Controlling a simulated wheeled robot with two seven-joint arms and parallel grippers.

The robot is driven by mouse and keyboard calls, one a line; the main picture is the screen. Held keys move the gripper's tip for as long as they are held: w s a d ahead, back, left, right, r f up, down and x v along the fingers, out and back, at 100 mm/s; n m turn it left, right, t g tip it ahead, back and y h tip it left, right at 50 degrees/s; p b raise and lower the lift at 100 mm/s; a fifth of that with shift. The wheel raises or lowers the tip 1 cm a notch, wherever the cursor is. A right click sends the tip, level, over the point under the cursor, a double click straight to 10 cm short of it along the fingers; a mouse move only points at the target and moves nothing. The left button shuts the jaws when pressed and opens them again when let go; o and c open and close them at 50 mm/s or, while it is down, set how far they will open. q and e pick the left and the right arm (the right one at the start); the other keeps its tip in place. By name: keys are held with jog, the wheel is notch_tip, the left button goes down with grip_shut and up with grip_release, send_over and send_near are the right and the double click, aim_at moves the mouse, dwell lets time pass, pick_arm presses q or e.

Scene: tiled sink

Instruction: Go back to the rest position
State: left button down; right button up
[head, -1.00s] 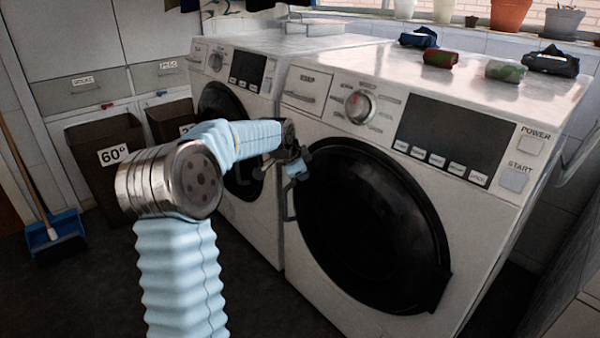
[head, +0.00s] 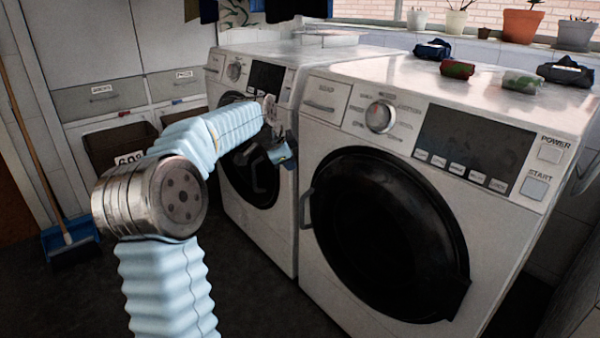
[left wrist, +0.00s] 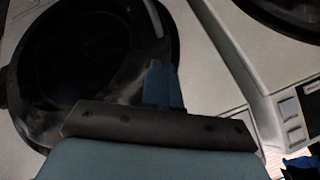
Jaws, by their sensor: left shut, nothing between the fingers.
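My left arm (head: 165,265) rises from the bottom of the head view and bends toward the washers. My left gripper (head: 262,163) hangs in front of the left washer (head: 315,58), by its round dark door, with no object in it. In the left wrist view its blue fingers (left wrist: 162,85) are together, over a dark round door (left wrist: 60,70). The right washer (head: 318,255) stands nearer, its black door (head: 385,235) closed. The gripper appears apart from that door's handle (head: 305,208). My right gripper is not in view.
Rolled cloths, one red (head: 457,69) and one green (head: 522,81), lie on the right washer beside dark blue ones. A brown bin (head: 112,146) stands behind my arm. A blue dustpan (head: 70,238) and broom are at left. Dark floor is open before the washers.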

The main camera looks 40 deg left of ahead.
pick_arm(q)
jog(key=shift+s+a+r, duration=0.15)
jog(key=shift+r, duration=0.15)
jog(key=w+d+f+n+g+h, duration=0.1)
jog(key=w+d+f, duration=0.1)
jog(key=d+f, duration=0.5)
jog(key=w+d+f+n+h, duration=0.1)
jog(key=w+d+f, duration=0.15)
jog(key=f, duration=0.85)
jog(key=s+d+f+n+g+h, duration=0.1)
jog(key=s+d+f, duration=0.2)
jog(key=d+f, duration=0.45)
jog(key=s+d+f+n+g, duration=0.1)
jog(key=s+d+f, duration=0.2)
jog(key=d+f, duration=0.5)
jog(key=s+d+f+n+g, duration=0.1)
jog(key=s+d+f, duration=0.3)
jog(key=s, duration=0.4)
jog(key=s+d+f+n+g+h, duration=0.1)
jog(key=s+d+f+n, duration=0.1)
jog(key=s+d+f, duration=0.3)
jog(key=s+d+f+n+g+h, duration=0.1)
jog(key=s+d+f, duration=0.3)
jog(key=s, duration=0.6)
jog(key=shift+s+d+f+n+g, duration=0.35)
jog(key=shift+d+n, duration=0.1)
jog(key=shift+n, duration=0.15)
jog(key=shift+w, duration=0.1)
